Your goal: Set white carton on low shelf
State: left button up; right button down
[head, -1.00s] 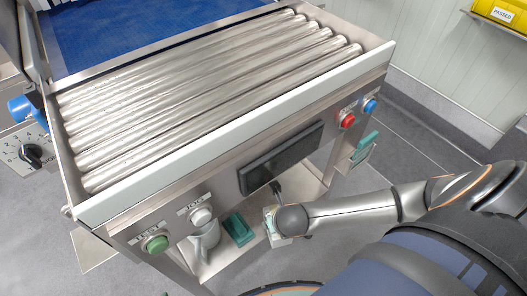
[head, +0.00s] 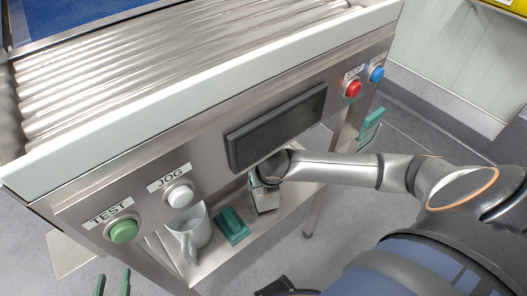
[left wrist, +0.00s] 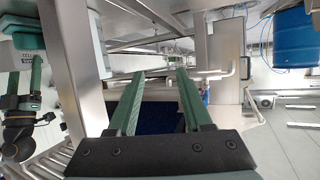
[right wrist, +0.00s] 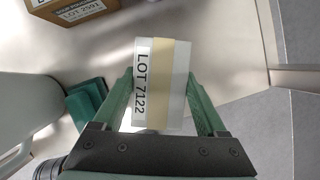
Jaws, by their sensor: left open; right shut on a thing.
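The white carton (right wrist: 160,85), with a cream band and a label reading LOT 7122, sits between the green fingers of my right gripper (right wrist: 163,88). That gripper is shut on it. In the head view the carton (head: 267,200) is over the low shelf (head: 222,253) under the conveyor; my right wrist hides its top. I cannot tell whether its base touches the shelf. My left gripper (head: 112,280) is open and empty at the lower left, out in front of the conveyor; its spread fingers also show in the left wrist view (left wrist: 160,85).
A green object (head: 232,226) and a pale jug (head: 194,232) stand on the shelf left of the carton. A brown box (right wrist: 78,8) labelled LOT 2591 is beyond it. The conveyor's front panel (head: 205,165) with a dark screen (head: 277,127) overhangs the shelf.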

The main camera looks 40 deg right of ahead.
jog(key=shift+f+b, duration=0.75)
jog(key=shift+b, duration=0.3)
pick_arm(q)
notch_tip(320, 180, up, 14)
jog(key=w+m+t+h, duration=0.2)
jog(key=t, duration=0.4)
jog(key=shift+d, duration=0.25)
jog(key=shift+w, duration=0.15)
pick_arm(e)
grip_release()
pick_arm(q)
jog(key=shift+f, duration=0.1)
